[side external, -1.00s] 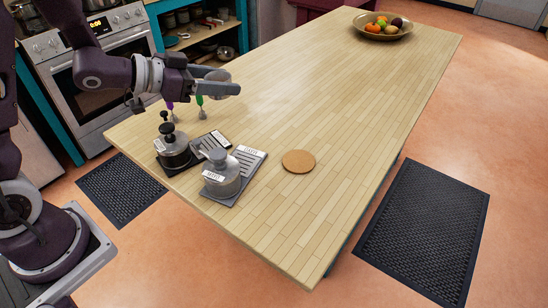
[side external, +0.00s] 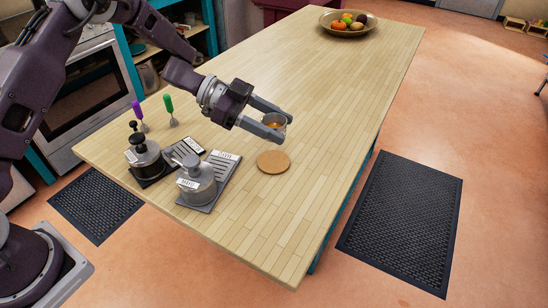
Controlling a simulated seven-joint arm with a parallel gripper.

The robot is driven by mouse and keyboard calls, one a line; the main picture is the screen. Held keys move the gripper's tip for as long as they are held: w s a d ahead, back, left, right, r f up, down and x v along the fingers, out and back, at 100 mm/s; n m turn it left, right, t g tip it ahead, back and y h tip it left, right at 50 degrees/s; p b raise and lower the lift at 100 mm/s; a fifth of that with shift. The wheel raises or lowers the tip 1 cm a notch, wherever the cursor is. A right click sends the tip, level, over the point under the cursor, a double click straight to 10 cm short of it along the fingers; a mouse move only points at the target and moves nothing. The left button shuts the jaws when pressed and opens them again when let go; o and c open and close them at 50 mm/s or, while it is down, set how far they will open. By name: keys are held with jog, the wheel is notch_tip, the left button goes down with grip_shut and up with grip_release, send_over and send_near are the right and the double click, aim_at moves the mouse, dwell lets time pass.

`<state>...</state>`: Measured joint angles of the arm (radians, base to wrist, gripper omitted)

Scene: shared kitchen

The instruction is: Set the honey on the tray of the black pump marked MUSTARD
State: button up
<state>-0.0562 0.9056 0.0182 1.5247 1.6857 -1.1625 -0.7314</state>
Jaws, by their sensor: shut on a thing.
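A small clear cup of amber honey (side external: 273,123) is held between the fingers of my gripper (side external: 279,126), which is shut on it. It looks roughly upright above the table, just behind the round cork coaster (side external: 273,162). The black pump (side external: 145,155) stands at the left end of the table. Its dark tray (side external: 183,154) extends to its right and looks empty, with a white label at its far end. My gripper is well to the right of this tray. The label lettering is too small to read.
A grey pump (side external: 196,184) with a grey labelled tray (side external: 223,171) stands between the black pump and the coaster. A purple-handled whisk (side external: 138,112) and a green-handled one (side external: 169,108) stand behind the pumps. A fruit bowl (side external: 348,31) is far back. The table's middle is clear.

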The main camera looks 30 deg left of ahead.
aim_at(275, 162)
notch_tip(275, 162, down, 8)
jog(key=shift+r, duration=0.1)
jog(key=shift+f, duration=0.2)
jog(key=o, duration=1.4)
jog(key=shift+o, duration=0.2)
jog(key=shift+a, duration=0.1)
jog(key=v, duration=0.4)
jog(key=s+v, duration=0.1)
jog(key=v, duration=0.2)
